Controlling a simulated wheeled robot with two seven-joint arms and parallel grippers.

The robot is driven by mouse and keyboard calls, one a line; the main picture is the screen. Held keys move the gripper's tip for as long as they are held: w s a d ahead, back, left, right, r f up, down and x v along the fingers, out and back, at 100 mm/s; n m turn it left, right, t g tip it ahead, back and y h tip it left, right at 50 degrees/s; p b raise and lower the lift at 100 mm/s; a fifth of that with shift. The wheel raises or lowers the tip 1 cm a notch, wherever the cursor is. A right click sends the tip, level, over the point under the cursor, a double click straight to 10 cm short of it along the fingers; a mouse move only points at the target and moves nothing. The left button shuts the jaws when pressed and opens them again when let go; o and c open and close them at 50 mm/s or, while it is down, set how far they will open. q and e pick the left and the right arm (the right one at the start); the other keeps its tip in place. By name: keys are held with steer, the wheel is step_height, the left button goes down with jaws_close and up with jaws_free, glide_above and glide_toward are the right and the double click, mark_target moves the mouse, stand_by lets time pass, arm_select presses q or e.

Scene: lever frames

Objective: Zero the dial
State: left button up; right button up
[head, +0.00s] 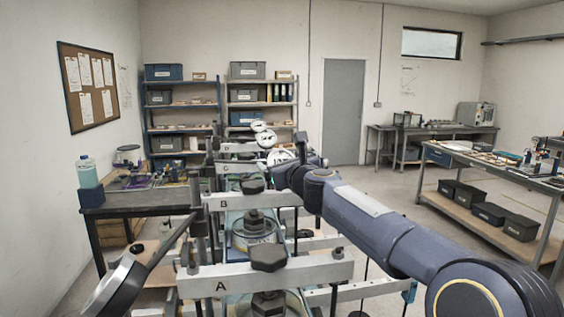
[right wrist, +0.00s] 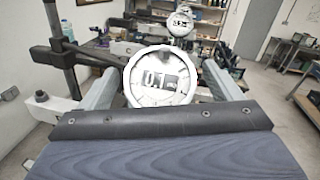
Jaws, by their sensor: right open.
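A round white dial (right wrist: 158,78) with dark markings faces me in the right wrist view. My right gripper (right wrist: 161,74) is open, with one grey finger to each side of it; I cannot tell whether either finger touches it. In the head view my right gripper (head: 298,158) is at the far end of my arm, beside the white dials (head: 264,138). A second dial (right wrist: 181,22) stands behind the first in the wrist view. The exact readings are too unclear to tell. My left gripper is not in view.
Lever frames with grey beams stand in a row, the nearest marked A (head: 270,276) and one behind marked B (head: 250,199). A dark rod (right wrist: 90,55) runs to the dial from an upright post (right wrist: 58,45).

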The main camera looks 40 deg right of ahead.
steer(key=shift+c, duration=0.2)
steer(key=c, duration=0.9)
steer(key=shift+w+m+h+b, duration=0.1)
steer(key=shift+m+h+b, duration=0.2)
steer(key=shift+m, duration=0.1)
steer(key=shift+c, duration=0.3)
steer(key=shift+m+h, duration=0.5)
steer(key=o, duration=1)
steer(key=v, duration=0.8)
steer(key=shift+r+b, duration=0.2)
steer(key=shift+b, duration=0.25)
